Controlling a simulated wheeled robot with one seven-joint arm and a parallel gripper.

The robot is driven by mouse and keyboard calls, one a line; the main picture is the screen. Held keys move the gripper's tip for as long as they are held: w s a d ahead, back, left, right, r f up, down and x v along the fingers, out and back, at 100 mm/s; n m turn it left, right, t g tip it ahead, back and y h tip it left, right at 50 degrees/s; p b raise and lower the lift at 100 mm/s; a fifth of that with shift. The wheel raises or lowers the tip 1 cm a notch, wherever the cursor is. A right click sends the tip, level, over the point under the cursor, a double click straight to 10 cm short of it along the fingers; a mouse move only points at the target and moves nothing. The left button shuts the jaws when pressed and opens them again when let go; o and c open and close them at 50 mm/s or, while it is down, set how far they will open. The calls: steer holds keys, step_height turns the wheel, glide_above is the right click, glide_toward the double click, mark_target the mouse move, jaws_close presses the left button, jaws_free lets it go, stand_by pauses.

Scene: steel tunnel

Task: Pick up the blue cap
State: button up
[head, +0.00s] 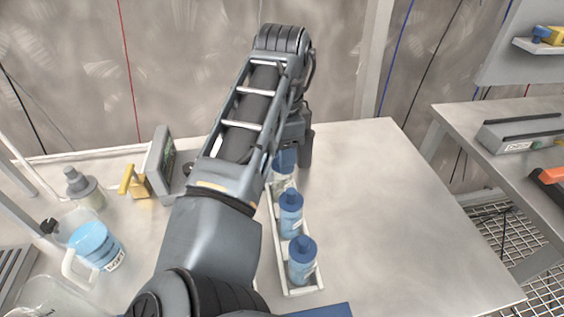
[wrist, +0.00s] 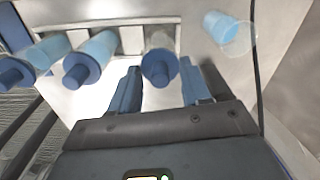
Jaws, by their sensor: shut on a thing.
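The blue cap (wrist: 160,68) is between the fingers of my gripper (wrist: 160,72) in the wrist view, on a clear bottle (wrist: 160,42). My gripper is shut on this cap. In the head view the cap (head: 285,160) shows partly at the far end of a white rack (head: 303,291), with my gripper (head: 300,158) around it; my arm hides part of it. Whether cap and bottle are apart cannot be told. Two other blue-capped bottles (head: 291,214) (head: 302,261) stand nearer in the rack, apart from my gripper.
A jug of blue liquid (head: 95,245), a yellow object (head: 134,183), a grey-capped bottle (head: 82,188) and an upright grey device (head: 160,163) stand left of my arm. The table (head: 390,220) is clear on the right. A second bench (head: 470,125) stands beyond a gap.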

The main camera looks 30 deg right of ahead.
steer(key=shift+r, duration=0.1)
steer(key=shift+r, duration=0.4)
steer(key=r, duration=0.2)
steer(key=d+r, duration=0.1)
steer(key=r, duration=0.1)
steer(key=shift+s, duration=0.4)
steer(key=s+d+r, duration=0.6)
steer(key=s, duration=0.2)
steer(key=shift+d, duration=0.4)
